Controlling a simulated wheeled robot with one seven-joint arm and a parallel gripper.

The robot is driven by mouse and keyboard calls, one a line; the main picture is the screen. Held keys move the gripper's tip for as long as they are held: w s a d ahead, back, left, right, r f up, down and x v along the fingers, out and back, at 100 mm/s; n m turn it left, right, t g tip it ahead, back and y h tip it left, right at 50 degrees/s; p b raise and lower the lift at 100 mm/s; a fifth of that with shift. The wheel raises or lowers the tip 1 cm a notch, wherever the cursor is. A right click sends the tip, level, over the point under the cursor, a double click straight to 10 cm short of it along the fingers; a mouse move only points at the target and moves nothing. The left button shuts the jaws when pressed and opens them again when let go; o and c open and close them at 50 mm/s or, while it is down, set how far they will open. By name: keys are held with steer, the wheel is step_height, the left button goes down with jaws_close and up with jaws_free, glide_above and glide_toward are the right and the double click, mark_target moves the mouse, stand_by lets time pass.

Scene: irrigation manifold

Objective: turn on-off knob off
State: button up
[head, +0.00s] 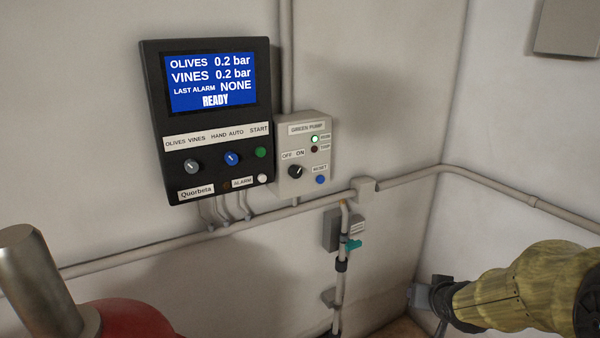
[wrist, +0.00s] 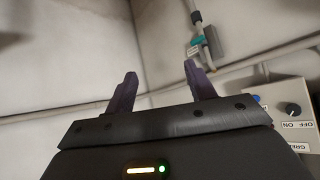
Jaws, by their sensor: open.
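The on-off knob (head: 296,171) is a small black knob on the grey green-pump box (head: 322,170), under an OFF / ON label. Its pale mark seems to point up and right, toward ON. A green lamp (head: 315,139) above right of it is lit. In the wrist view, which looks upside down, the knob (wrist: 293,109) and part of the pump box (wrist: 286,92) show at the right edge. My gripper (wrist: 160,72) is open and empty, its two purple fingers apart, with the knob off to their side.
A black control panel (head: 208,190) with a blue screen is beside the pump box. A blue reset button (head: 320,179) is below right of the knob. A conduit (head: 400,178) and a pipe with a teal valve handle (head: 353,245) are below. A yellow cylindrical body (head: 520,292) is lower right.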

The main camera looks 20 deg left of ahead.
mark_target(297, 173)
steer(key=w+a+r+n+y, duration=0.1)
steer(key=a+r+y, duration=0.3)
steer(key=a, duration=0.4)
steer(key=w+a+r+n+t+y+p, duration=0.1)
steer(key=w+a+r+n+y, duration=0.1)
steer(key=w+a+r+y, duration=0.2)
steer(key=w+a+r+n+t+y+p, duration=0.1)
steer(key=a+r, duration=0.4)
steer(key=a, duration=0.6)
steer(key=w+n+y, duration=0.1)
steer(key=w+y, duration=0.1)
steer(key=shift+a+r+y, duration=0.3)
steer(key=shift+r+y, duration=0.1)
steer(key=shift+w+a, duration=0.1)
steer(key=shift+w, duration=0.05)
steer(key=p+x, duration=0.2)
steer(key=x, duration=0.3)
steer(key=p+x, duration=0.2)
steer(key=x, duration=0.3)
steer(key=p+x, duration=0.3)
steer(key=x, duration=0.2)
steer(key=shift+w+a+r, duration=0.15)
steer(key=shift+w+r, duration=0.1)
steer(key=shift+w, duration=0.15)
steer(key=shift+w+a+f, duration=0.15)
steer(key=shift+w+a, duration=0.35)
steer(key=shift+a, duration=0.05)
steer(key=shift+t, duration=0.3)
steer(key=c, duration=1)
